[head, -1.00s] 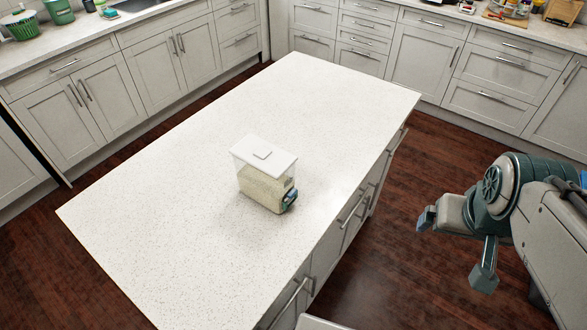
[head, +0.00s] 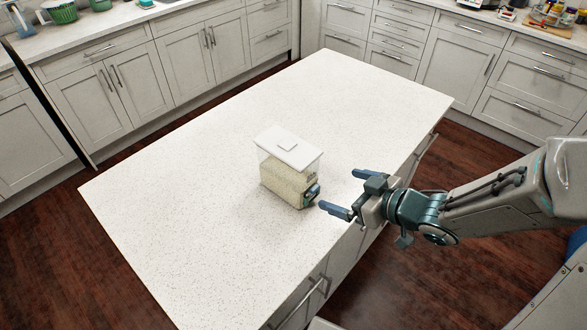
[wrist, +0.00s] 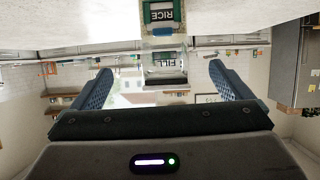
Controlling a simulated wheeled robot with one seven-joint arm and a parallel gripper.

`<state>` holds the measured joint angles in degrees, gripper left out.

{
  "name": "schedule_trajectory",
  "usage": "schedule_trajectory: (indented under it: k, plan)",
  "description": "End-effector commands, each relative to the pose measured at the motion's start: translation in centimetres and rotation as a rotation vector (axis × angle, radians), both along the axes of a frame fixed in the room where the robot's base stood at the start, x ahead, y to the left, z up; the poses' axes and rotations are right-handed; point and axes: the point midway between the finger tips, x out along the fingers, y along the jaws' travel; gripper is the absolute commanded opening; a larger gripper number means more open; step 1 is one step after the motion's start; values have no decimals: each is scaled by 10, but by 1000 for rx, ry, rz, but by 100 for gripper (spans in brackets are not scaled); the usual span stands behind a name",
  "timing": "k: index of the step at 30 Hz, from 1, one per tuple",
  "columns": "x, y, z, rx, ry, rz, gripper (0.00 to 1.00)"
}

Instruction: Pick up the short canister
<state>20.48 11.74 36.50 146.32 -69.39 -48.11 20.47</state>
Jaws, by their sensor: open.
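The short canister (head: 288,170) is a clear box with a white lid, pale grains inside and a teal-and-dark spout low on its right side. It stands upright on the white island top. My gripper (head: 345,190) is open and empty just to the right of the canister, its two blue fingers pointing at it, apart from it. In the wrist view the canister (wrist: 163,48) appears upside down, with a green label reading RICE, ahead of and between the open fingers (wrist: 158,90).
The island top (head: 200,230) is otherwise bare around the canister. Drawers with handles line the island's right side, below my arm. Counters with a green basket (head: 17,18) and several small items (head: 547,14) run along the far walls. Dark wood floor surrounds the island.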

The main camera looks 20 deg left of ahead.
Motion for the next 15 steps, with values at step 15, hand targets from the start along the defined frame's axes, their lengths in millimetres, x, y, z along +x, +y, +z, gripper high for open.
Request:
schedule_trajectory:
  k: [15]
  plan:
    - [0, 39, -12, 42, 15, 47, 98]
